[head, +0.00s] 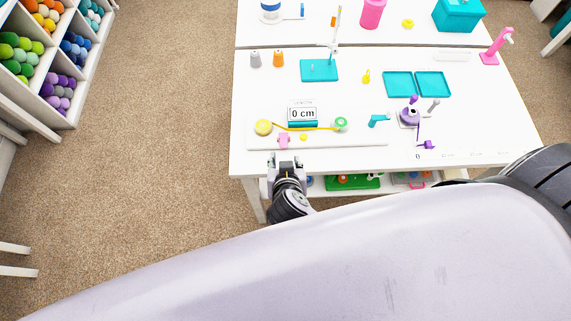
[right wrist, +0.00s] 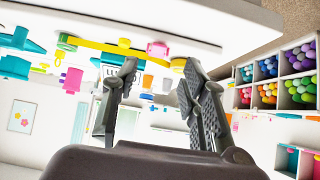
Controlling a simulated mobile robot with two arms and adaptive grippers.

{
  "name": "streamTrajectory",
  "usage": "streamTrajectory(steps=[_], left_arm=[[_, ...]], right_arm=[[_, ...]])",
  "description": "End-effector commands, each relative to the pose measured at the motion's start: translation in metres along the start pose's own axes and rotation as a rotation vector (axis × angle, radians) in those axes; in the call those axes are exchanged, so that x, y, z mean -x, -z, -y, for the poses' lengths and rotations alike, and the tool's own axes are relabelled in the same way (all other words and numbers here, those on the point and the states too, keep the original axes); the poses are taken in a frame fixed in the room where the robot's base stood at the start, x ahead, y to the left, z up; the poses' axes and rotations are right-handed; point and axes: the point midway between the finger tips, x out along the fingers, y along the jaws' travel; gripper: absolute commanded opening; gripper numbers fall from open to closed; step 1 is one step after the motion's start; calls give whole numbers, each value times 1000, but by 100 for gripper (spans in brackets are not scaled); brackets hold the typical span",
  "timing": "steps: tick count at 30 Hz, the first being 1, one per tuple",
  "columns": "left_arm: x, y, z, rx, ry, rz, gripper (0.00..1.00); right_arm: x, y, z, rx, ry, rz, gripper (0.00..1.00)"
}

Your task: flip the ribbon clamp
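The ribbon clamp seems to be the small pink piece (head: 284,141) at the front of a white strip on the table. It also shows in the right wrist view (right wrist: 158,49), near the gap between my fingers. A yellow ribbon (head: 305,128) runs behind it from a yellow spool (head: 263,127) to a green spool (head: 341,124). My right gripper (head: 285,161) is open and empty at the table's front edge, just short of the pink piece and apart from it. It shows open in the right wrist view (right wrist: 160,68) too. My left gripper is out of view.
A "0 cm" display (head: 302,114) stands behind the ribbon. A small yellow piece (head: 303,137) lies right of the pink piece. A teal piece (head: 378,120) and a purple device (head: 410,115) stand farther right. A lower shelf holds a green tray (head: 353,182).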

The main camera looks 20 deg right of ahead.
Motion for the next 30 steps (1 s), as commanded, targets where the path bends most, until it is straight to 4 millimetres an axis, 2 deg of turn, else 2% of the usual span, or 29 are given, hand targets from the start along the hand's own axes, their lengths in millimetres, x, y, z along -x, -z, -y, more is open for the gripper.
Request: streamTrajectory(steps=[3,8,30], left_arm=[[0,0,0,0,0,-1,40],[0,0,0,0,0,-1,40],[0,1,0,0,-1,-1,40]], right_arm=[[18,0,0,-1,0,1,40],[28,0,0,-1,0,1,40],[29,0,0,0,0,0,40]])
